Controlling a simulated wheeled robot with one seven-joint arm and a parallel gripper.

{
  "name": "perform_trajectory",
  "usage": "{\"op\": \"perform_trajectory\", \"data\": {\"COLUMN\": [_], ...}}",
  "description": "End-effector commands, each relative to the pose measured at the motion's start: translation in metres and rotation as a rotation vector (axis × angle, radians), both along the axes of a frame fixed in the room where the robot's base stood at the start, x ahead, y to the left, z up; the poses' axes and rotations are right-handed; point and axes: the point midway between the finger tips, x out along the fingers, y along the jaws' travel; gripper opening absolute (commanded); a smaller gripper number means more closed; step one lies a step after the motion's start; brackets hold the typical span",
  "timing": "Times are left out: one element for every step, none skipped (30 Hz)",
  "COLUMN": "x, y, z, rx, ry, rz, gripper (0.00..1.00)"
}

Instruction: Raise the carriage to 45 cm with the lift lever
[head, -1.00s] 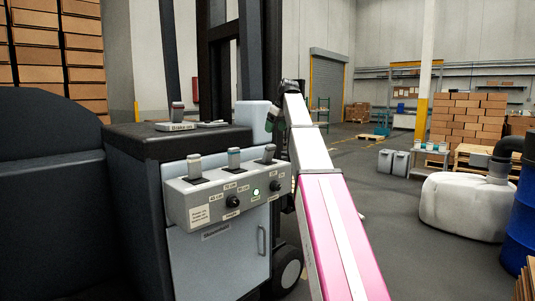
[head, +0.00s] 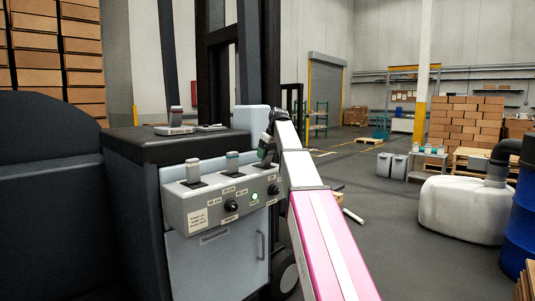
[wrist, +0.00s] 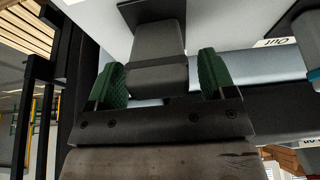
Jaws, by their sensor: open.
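A grey control panel (head: 215,208) on the truck's side carries a row of levers. The left lever (head: 192,170) and the middle lever (head: 232,161) stand upright; my gripper hides the right lever's place. A small "45 cm" label (head: 213,202) is on the panel front by a black knob (head: 231,206); which lever is the lift lever I cannot read. My gripper (head: 266,148) is at the panel's right end. In the wrist view, my gripper (wrist: 160,80) is open, its green pads either side of a grey lever handle (wrist: 157,70). Contact is unclear. The carriage is not identifiable.
A green lamp (head: 254,197) glows on the panel. The mast (head: 237,60) rises behind the truck. Open floor (head: 385,215) lies to the right.

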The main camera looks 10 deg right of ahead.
Motion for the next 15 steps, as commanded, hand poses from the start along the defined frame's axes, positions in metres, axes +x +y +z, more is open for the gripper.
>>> {"op": "perform_trajectory", "data": {"x": [0.0000, 0.0000, 0.0000, 0.0000, 0.0000, 0.0000, 0.0000, 0.0000, 0.0000, 0.0000, 0.0000, 0.0007, 0.0020, 0.0042, 0.0084], "y": [0.0000, 0.0000, 0.0000, 0.0000, 0.0000, 0.0000, 0.0000, 0.0000, 0.0000, 0.0000, 0.0000, 0.0004, 0.0012, 0.0026, 0.0052], "z": [0.0001, 0.0001, 0.0001, 0.0001, 0.0001, 0.0001, 0.0001, 0.0001, 0.0002, 0.0002, 0.0002, 0.0004, 0.0009, 0.0015, 0.0027], "rx": [0.000, 0.000, 0.000, 0.000, 0.000, 0.000, 0.000, 0.000, 0.000, 0.000, 0.000, 0.000, 0.001, 0.001, 0.002], "ry": [0.000, 0.000, 0.000, 0.000, 0.000, 0.000, 0.000, 0.000, 0.000, 0.000, 0.000, 0.000, 0.001, 0.000, -0.001], "rz": [0.000, 0.000, 0.000, 0.000, 0.000, 0.000, 0.000, 0.000, 0.000, 0.000, 0.000, 0.000, 0.000, 0.001, 0.001], "gripper": [0.77, 0.77, 0.77, 0.70, 0.60, 0.47, 0.38, 0.28, 0.15, 0.08, 0.08, 0.08, 0.08, 0.08, 0.08]}}
